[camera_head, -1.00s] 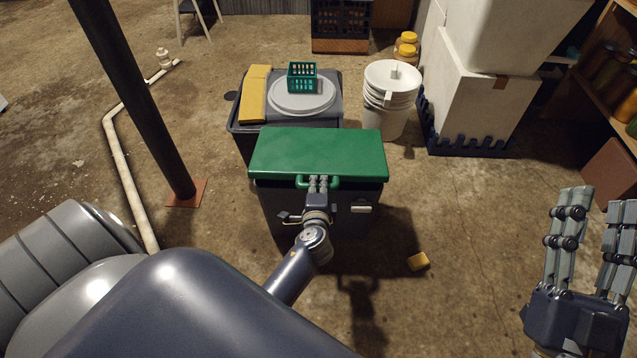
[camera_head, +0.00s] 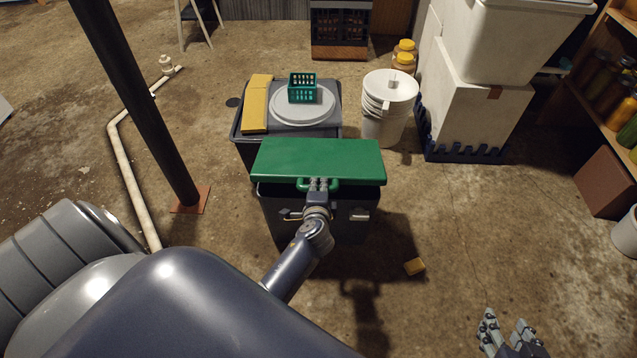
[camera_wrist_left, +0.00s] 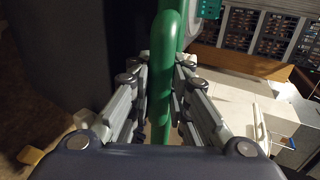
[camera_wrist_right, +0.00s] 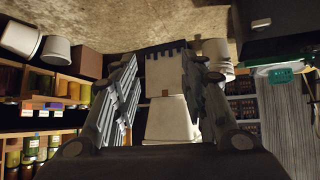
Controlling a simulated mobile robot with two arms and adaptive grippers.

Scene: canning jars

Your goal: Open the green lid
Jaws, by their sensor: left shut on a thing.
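The green lid (camera_head: 318,158) lies over the top of a dark bin (camera_head: 310,212) in the head view. Its green handle is at the front edge and also shows in the left wrist view (camera_wrist_left: 163,75). My left gripper (camera_head: 318,184) is shut on this handle, with fingers on both sides of the green bar (camera_wrist_left: 160,88). I cannot tell clearly whether the lid's front edge is lifted off the bin. My right gripper (camera_head: 505,322) is low at the right, partly cut off; its fingers are apart and empty in the right wrist view (camera_wrist_right: 165,75).
A grey bin (camera_head: 240,145) behind carries a round lid, a yellow block (camera_head: 256,103) and a green basket (camera_head: 302,88). White buckets (camera_head: 388,105) and white boxes (camera_head: 465,110) stand behind right. A black pole (camera_head: 140,100) stands left.

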